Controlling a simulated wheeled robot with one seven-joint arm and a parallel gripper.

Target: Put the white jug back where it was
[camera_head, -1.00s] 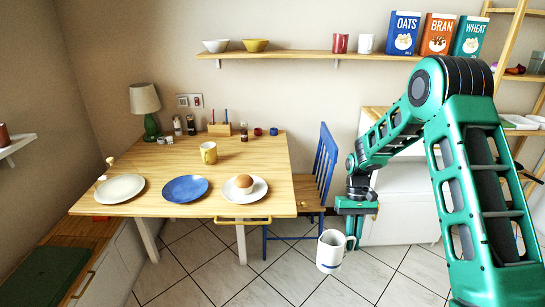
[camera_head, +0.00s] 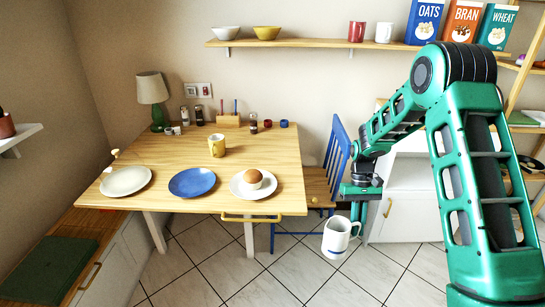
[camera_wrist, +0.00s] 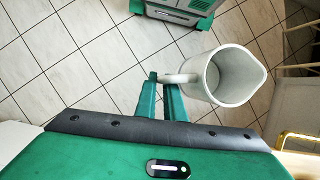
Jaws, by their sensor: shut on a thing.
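The white jug (camera_head: 337,237) hangs in the air over the tiled floor, to the right of the table, in the head view. It is upright and has a thin dark band near its base. My gripper (camera_head: 357,220) is above and beside it, shut on its handle. In the wrist view the jug (camera_wrist: 235,76) shows its open mouth and looks empty. Its handle lies between the fingertips of my gripper (camera_wrist: 164,80).
A wall shelf (camera_head: 310,43) holds bowls, cups and boxes.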

